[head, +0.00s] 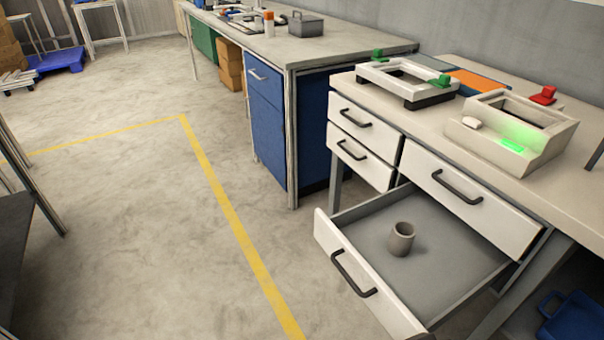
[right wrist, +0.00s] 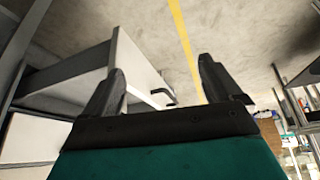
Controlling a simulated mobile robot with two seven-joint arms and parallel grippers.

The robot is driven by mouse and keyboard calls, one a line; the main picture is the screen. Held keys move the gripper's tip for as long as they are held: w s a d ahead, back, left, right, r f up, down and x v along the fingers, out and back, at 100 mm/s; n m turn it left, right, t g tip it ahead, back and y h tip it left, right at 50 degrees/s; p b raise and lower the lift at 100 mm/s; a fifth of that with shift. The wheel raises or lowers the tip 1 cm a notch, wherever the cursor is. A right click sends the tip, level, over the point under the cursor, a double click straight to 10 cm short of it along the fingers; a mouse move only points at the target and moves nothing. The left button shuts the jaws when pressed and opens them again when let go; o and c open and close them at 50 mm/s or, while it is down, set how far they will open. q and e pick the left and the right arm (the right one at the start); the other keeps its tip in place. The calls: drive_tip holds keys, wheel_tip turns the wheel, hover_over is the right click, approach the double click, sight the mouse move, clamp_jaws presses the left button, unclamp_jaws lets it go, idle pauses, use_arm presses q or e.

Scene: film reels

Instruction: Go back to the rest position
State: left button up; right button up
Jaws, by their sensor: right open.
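My right gripper (right wrist: 165,88) shows in the right wrist view. Its two dark fingers are apart with nothing between them. The white front of the open drawer (right wrist: 140,62) and its dark handle lie beyond the fingers; I cannot tell the gap. Neither gripper shows in the head view. There the open drawer (head: 345,270) is pulled out from the workbench at the lower right. A grey-brown cup (head: 401,240) stands upright inside it, apart from the walls.
The workbench top (head: 425,120) carries a white frame (head: 376,76) with green clamps and a beige box (head: 540,146) with a lit green panel and a red clamp. A blue cabinet (head: 266,125) stands behind. A blue crate (head: 575,318) is at lower right. Floor left of the yellow line (head: 228,212) is largely clear.

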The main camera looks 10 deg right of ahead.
use_arm(q)
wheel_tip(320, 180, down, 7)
drive_tip(key=b, duration=0.8)
use_arm(e)
drive_tip(key=w+a+f+t+y, duration=0.1)
drive_tip(key=w+a+f+t, duration=0.15)
drive_tip(key=f, duration=0.35)
drive_tip(key=w+a+f+t+y, duration=0.2)
drive_tip(key=w+f+t, duration=0.15)
drive_tip(key=f, duration=0.25)
use_arm(q)
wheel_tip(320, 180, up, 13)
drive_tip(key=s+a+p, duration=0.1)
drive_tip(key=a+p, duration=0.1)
drive_tip(key=p, duration=1.5)
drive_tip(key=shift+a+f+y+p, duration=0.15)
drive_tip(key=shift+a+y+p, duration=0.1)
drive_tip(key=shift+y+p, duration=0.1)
use_arm(e)
wheel_tip(320, 180, up, 13)
drive_tip(key=s+d+h, duration=0.1)
drive_tip(key=d, duration=0.2)
drive_tip(key=shift+s+r+h, duration=0.15)
drive_tip(key=shift+r+h, duration=0.05)
drive_tip(key=shift+h, duration=0.2)
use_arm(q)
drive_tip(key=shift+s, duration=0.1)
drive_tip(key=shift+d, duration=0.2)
